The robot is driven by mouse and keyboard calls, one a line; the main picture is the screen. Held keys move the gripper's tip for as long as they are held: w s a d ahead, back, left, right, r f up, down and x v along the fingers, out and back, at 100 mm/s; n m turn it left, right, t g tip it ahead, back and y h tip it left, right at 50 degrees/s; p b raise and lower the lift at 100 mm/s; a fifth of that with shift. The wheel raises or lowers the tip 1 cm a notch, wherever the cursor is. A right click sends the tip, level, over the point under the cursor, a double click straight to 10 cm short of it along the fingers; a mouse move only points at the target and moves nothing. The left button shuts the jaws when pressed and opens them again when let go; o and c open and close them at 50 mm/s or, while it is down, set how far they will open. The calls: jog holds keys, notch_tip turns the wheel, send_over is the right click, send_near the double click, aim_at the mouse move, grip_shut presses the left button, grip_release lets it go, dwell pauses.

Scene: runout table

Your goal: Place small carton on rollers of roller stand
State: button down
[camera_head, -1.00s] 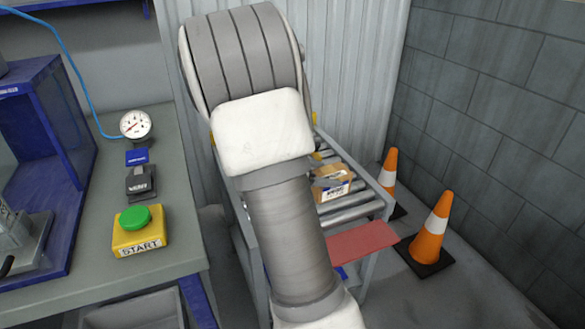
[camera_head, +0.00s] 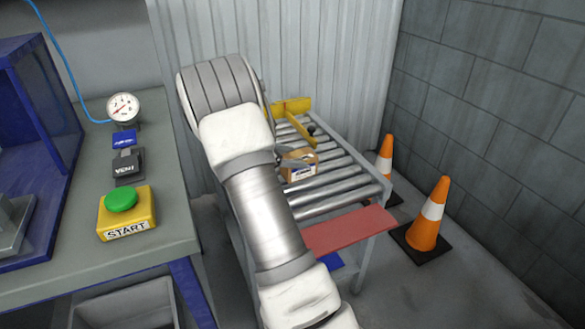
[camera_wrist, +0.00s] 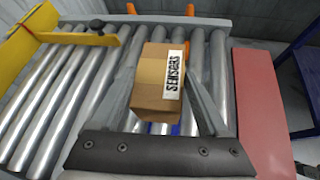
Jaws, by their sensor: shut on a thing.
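The small carton (camera_wrist: 160,80) is a brown box with a white label reading SENSORS in the wrist view. It also shows in the head view (camera_head: 299,165), over the rollers. My gripper (camera_wrist: 165,92) is shut on it, one finger on each side. The roller stand (camera_head: 340,181) has a row of metal rollers (camera_wrist: 62,92) under and beside the carton. Whether the carton touches the rollers, I cannot tell. My arm hides the near left part of the stand in the head view.
A yellow guide (camera_head: 291,107) with a dark knob stands at the stand's far end. A red plate (camera_head: 349,230) is at its near end. Orange cones (camera_head: 429,217) stand to the right, by the block wall. A bench with a START button (camera_head: 127,212) is at left. Several rollers are bare.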

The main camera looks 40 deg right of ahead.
jog(key=shift+f+b, duration=0.55)
jog(key=shift+f, duration=1.05)
jog(key=shift+f, duration=0.1)
grip_release()
jog(key=s+a+r+m+t+y+p, duration=0.1)
jog(key=s+a+r+m+y, duration=0.2)
jog(key=s+a+r+m, duration=0.35)
jog(key=s+a+r+m+y+p, duration=0.25)
jog(key=s+a+r, duration=0.45)
jog(key=a+r, duration=0.4)
jog(key=s+a+r+m+t+y, duration=0.3)
jog(key=s+a+m+y, duration=0.3)
jog(key=s+a, duration=0.8)
jog(key=shift+s+a+m+t+b, duration=0.3)
jog(key=shift+a+m+t+b, duration=0.15)
jog(key=shift+a+t, duration=0.3)
jog(key=shift+d+r+y, duration=0.1)
jog(key=shift+r+y, duration=0.05)
jog(key=shift+y, duration=0.1)
